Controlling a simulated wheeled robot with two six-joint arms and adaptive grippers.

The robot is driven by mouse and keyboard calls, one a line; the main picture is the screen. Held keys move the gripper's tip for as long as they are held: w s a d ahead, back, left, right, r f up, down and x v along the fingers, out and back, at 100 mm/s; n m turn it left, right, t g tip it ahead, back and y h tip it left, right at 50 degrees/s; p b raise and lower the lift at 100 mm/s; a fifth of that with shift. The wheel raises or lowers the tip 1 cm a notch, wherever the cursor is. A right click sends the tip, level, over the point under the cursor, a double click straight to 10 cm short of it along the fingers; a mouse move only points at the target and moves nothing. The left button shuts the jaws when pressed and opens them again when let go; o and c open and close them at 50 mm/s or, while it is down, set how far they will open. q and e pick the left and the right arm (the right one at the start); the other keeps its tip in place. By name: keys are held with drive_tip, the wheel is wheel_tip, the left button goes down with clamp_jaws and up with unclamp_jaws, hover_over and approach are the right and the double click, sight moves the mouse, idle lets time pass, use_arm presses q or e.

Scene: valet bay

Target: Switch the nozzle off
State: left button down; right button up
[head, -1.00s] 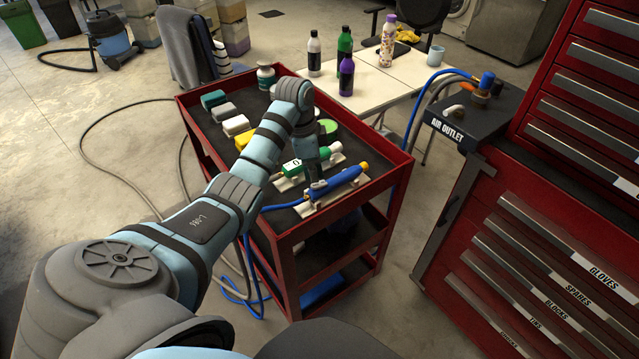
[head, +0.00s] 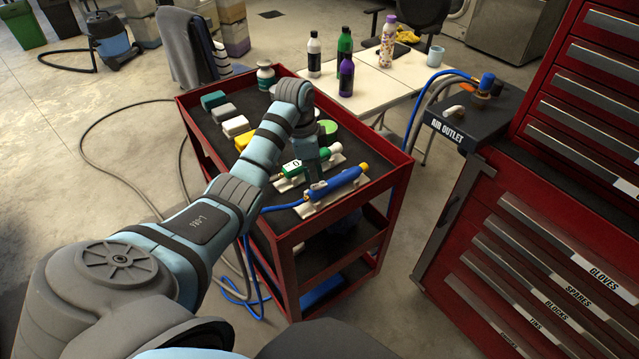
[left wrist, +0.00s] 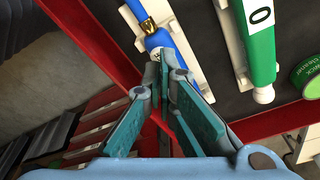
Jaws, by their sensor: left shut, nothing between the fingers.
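The blue nozzle (head: 340,187) lies in a pale cradle on the top tray of the red cart, with an orange end at the right and a blue hose at the left. A brass fitting and its blue body (left wrist: 157,35) show in the left wrist view. My left gripper (head: 318,184) points down at the nozzle, shut and empty. Its fingertips (left wrist: 168,62) are over or against the nozzle's body; I cannot tell if they touch. They hide part of the nozzle, and I cannot make out its switch position. My right gripper is not in view.
A green tool (head: 306,164) marked 0 lies beside the nozzle, also in the left wrist view (left wrist: 260,42). The cart's red rim (head: 325,216) runs close by. A green tin (left wrist: 308,75) stands near. The air outlet box (head: 462,122) is to the right.

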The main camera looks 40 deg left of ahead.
sight(314, 186)
use_arm(q)
drive_tip(key=shift+f+b, duration=0.5)
drive_tip(key=shift+f, duration=0.65)
idle(0.5)
wheel_tip(314, 186, up, 7)
drive_tip(key=p, duration=0.8)
drive_tip(key=shift+r, duration=0.2)
drive_tip(key=shift+f, duration=0.15)
